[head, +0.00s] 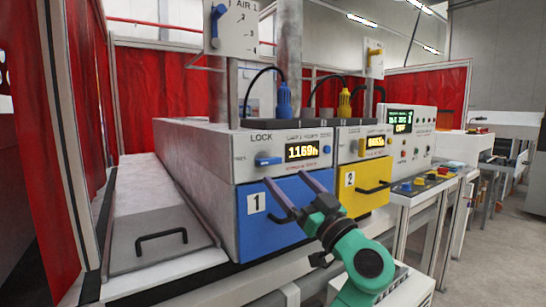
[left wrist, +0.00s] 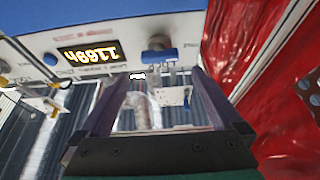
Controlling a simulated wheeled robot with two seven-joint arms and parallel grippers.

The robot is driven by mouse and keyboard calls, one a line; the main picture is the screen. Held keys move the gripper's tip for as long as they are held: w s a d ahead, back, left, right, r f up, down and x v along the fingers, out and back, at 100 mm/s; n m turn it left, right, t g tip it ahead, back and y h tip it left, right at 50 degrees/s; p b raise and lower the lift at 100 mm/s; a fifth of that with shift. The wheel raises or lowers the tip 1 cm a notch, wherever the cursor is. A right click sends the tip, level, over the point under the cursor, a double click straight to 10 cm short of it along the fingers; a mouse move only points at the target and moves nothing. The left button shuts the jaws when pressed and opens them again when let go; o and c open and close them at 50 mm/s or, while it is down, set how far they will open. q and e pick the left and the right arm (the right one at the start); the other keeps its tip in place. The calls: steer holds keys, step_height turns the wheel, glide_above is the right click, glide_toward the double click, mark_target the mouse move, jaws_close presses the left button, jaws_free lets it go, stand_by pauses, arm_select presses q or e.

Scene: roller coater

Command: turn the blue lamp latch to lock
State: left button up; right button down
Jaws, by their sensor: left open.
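The blue lamp latch (head: 268,160) is on the front of the left grey lamp unit, under the word LOCK and left of the yellow 1169h display. Its handle lies roughly horizontal. My left gripper (head: 285,177) is open and empty in front of the blue panel marked 1, a little below and right of the latch in the picture. In the left wrist view, which is upside down, the latch (left wrist: 158,54) shows just beyond and between the open fingertips (left wrist: 158,74). Contact is not visible. My right gripper is not in view.
A yellow unit (head: 365,203) marked 2 with a black handle stands right of the blue panel. A control panel (head: 408,135) with buttons stands farther right. A grey cover (head: 160,238) with a black handle lies at left. Red curtains (head: 165,90) hang behind.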

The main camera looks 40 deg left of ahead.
mark_target(272, 164)
arm_select(q)
steer(key=p+x, duration=0.2)
steer(key=x, duration=0.4)
steer(key=shift+w+a, duration=0.1)
steer(key=shift+a, duration=0.25)
steer(key=shift+a+r, duration=0.15)
steer(key=shift+a, duration=0.05)
steer(key=shift+w+a, duration=0.1)
steer(key=c, duration=1.2)
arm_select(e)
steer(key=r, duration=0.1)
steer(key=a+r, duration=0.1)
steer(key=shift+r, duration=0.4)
